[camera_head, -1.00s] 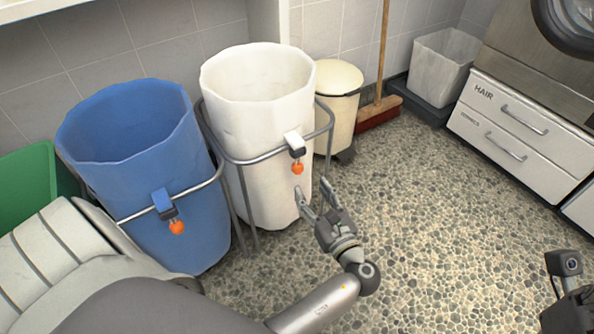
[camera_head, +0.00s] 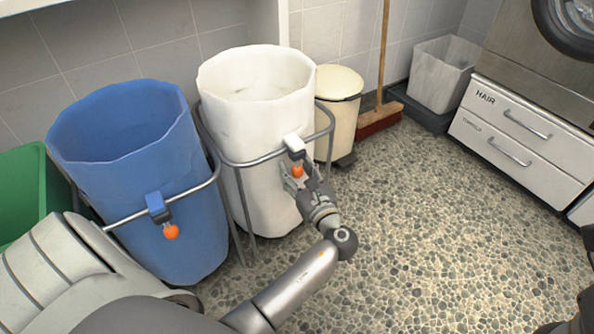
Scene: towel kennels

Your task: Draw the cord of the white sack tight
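The white sack (camera_head: 262,120) stands open-mouthed in a metal hoop frame, its rim loose and wide. A white-and-dark cord lock (camera_head: 294,146) sits at its front on the hoop, with an orange ball (camera_head: 297,172) hanging just below it. My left gripper (camera_head: 298,169) is at the ball, its fingers apart on either side of it. I see no clear sign of the fingers pressing on the ball. My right gripper's fingers do not show; only dark pieces of my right arm appear at the right edge.
A blue sack (camera_head: 135,180) with its own orange ball (camera_head: 171,232) stands left, beside a green bin (camera_head: 22,195). Behind are a cream pedal bin (camera_head: 337,115), a broom (camera_head: 379,118), a pale bin (camera_head: 443,75) and drawers (camera_head: 510,135). The pebbled floor (camera_head: 440,230) is clear.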

